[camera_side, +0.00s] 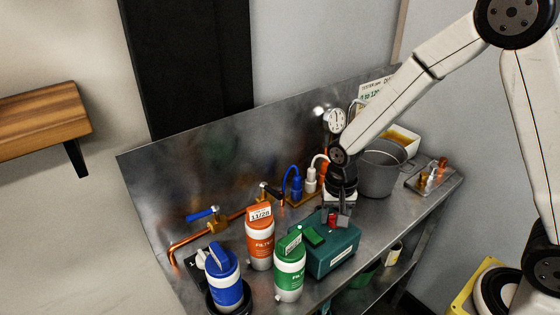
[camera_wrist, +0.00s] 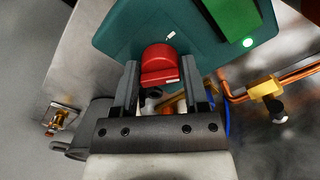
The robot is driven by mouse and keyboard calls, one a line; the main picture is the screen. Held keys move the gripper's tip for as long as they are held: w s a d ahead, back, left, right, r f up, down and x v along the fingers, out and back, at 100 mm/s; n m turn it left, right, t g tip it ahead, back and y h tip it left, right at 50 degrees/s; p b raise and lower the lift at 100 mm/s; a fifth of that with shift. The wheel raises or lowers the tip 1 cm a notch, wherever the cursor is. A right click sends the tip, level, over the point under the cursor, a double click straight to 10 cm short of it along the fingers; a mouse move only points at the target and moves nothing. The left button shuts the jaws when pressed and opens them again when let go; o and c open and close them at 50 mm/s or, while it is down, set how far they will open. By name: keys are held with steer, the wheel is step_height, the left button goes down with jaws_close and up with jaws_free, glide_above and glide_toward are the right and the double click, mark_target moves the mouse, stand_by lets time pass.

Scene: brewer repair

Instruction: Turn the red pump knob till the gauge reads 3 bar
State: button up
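The red pump knob (camera_wrist: 160,66) sits on the teal pump box (camera_wrist: 112,33); it has a raised grip bar with a pale mark, and another pale mark is on the box beside it. In the side view the knob (camera_side: 332,219) shows small on top of the box (camera_side: 335,256), under my gripper (camera_side: 343,217). In the wrist view my gripper (camera_wrist: 164,82) is open, with its fingers apart at the two sides of the knob. I cannot tell whether they touch it. The round white gauge (camera_side: 335,120) is at the back panel; its reading is too small to tell.
A green rocker (camera_side: 311,236) and a lit green lamp (camera_wrist: 247,42) are on the box. Green (camera_side: 290,272), orange (camera_side: 259,238) and blue (camera_side: 225,281) canisters stand to the left. A grey bucket (camera_side: 379,173) stands behind. Copper pipe (camera_side: 190,243) runs along the panel.

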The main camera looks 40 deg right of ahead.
jaws_close()
steer(key=shift+n, duration=1.5)
steer(key=o, duration=0.5)
jaws_free()
steer(key=shift+r, duration=3.95)
